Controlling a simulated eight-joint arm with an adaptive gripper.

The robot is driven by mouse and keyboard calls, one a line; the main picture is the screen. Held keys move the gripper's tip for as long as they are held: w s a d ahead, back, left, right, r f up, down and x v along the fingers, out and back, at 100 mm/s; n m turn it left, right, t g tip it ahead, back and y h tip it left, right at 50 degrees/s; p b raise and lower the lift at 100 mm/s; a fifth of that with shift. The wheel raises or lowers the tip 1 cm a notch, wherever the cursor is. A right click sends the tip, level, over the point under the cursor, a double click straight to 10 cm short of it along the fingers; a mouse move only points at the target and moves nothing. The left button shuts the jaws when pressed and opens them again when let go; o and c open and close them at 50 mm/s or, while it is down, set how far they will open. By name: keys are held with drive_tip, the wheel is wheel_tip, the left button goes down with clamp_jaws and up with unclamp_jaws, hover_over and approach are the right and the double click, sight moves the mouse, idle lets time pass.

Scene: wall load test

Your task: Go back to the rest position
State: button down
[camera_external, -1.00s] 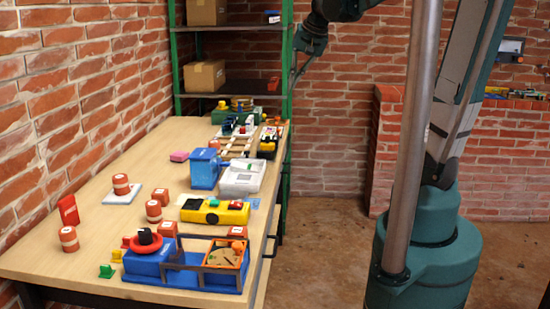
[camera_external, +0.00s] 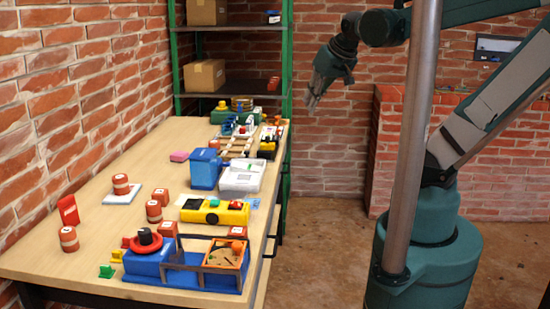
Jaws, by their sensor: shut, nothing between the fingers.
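My gripper (camera_external: 313,100) hangs in the air at the upper middle of the external view, in front of the brick wall and to the right of the green shelf frame. It points down and slightly left. Its fingers are close together, with nothing held. It is apart from the table and from the shelf. My arm reaches it from the right, with the elbow bent beyond the picture's right edge.
A wooden table (camera_external: 95,220) at left bears a blue box assembly (camera_external: 170,268), a yellow device (camera_external: 215,212), a white case (camera_external: 241,178) and several red-and-white cylinders. A green-framed shelf (camera_external: 287,60) stands behind. A low brick ledge (camera_external: 400,140) is at right. The floor between is clear.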

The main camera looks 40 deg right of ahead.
drive_tip(key=shift+n+t, duration=0.3)
drive_tip(key=shift+n, duration=0.6)
drive_tip(key=shift+s+a+f, duration=0.2)
drive_tip(key=shift+s+f, duration=0.2)
drive_tip(key=shift+s, duration=0.25)
drive_tip(key=shift+s+a+f, duration=0.15)
drive_tip(key=shift+s+f, duration=0.2)
drive_tip(key=shift+s, duration=0.25)
drive_tip(key=shift+s+a+f, duration=0.2)
drive_tip(key=shift+s+f, duration=0.2)
drive_tip(key=shift+s, duration=0.25)
